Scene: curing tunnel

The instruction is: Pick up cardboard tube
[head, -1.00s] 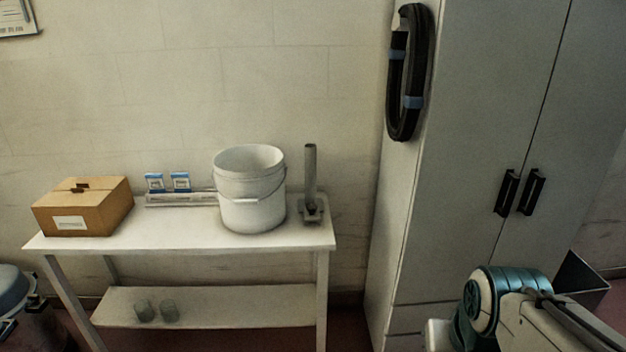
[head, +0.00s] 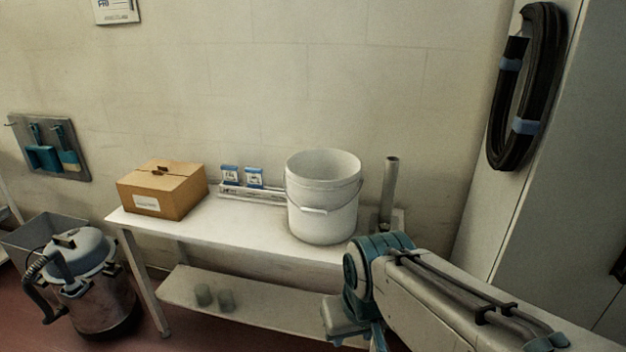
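A narrow grey-brown tube (head: 390,188) stands upright at the right end of the white table (head: 265,235), just right of the white bucket (head: 323,205). It is the only tube-shaped thing I can see and looks like the cardboard tube, though its material is hard to tell. My arm reaches in from the lower right and hides the table's right front corner and part of the tube's foot. My gripper is not in view, so I cannot tell whether it is open or shut.
A cardboard box (head: 162,190) sits on the table's left, with small blue-and-white packs (head: 242,177) at the back. Two cups (head: 214,297) are on the lower shelf. A vacuum cleaner (head: 88,285) stands left; a tall cabinet (head: 560,200) stands right. The table's front strip is clear.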

